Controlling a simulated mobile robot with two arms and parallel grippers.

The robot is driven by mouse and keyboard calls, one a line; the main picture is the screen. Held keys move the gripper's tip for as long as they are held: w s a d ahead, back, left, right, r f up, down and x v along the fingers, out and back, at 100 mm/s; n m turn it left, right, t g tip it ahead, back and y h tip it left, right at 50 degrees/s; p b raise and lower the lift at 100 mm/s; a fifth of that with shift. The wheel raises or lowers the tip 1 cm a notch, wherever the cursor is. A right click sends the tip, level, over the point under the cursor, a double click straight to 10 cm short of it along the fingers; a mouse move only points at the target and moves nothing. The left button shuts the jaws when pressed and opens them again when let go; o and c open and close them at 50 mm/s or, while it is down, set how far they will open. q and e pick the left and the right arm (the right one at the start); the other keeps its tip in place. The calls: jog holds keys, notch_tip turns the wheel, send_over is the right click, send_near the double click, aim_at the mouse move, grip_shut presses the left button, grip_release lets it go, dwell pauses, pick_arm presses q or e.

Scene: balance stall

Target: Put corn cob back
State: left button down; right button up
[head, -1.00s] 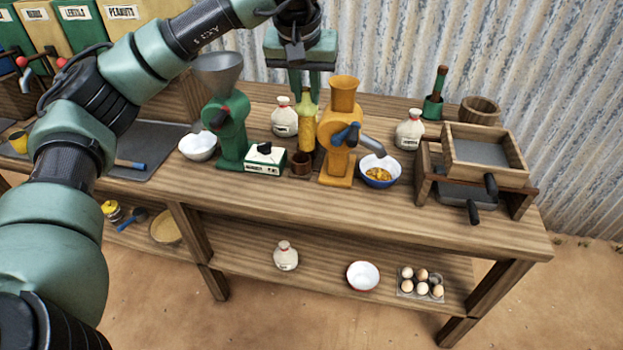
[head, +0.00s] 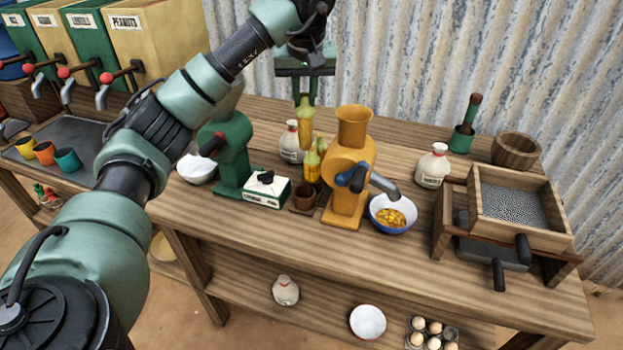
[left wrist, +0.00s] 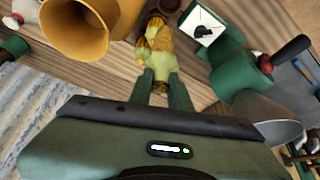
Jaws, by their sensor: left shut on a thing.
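My left gripper (head: 304,100), in the upper middle of the head view, is shut on a yellow corn cob (head: 306,132). The held cob hangs upright from the fingers, above the other cobs. Other yellow corn cobs (head: 312,168) stand below it on the bench, between the green mill and the orange mill. In the left wrist view the held cob (left wrist: 160,64) is between the green fingers, with more yellow cob behind it. My right gripper is not in view.
The orange mill (head: 350,175) stands close right, with a bowl of kernels (head: 391,216) under its spout. The green mill (head: 231,152) and a scale (head: 266,189) are on the left. A white jar (head: 290,145) is behind.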

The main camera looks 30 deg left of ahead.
aim_at(301, 133)
pick_arm(q)
jog(key=f, duration=0.3)
jog(key=s+f, duration=0.1)
jog(key=f, duration=0.5)
jog(key=shift+s+p, duration=0.25)
jog(key=shift+p, duration=0.15)
jog(key=f, duration=0.4)
jog(key=shift+w+f, duration=0.2)
jog(key=shift+w, duration=0.05)
jog(key=shift+f, duration=0.45)
notch_tip(301, 133, down, 3)
jog(key=shift+f+p, duration=0.2)
jog(key=shift+p, duration=0.25)
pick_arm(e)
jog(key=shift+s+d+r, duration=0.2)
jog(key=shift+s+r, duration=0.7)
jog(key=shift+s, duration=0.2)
pick_arm(q)
jog(key=shift+f, duration=0.1)
jog(key=c, duration=1.3)
grip_release()
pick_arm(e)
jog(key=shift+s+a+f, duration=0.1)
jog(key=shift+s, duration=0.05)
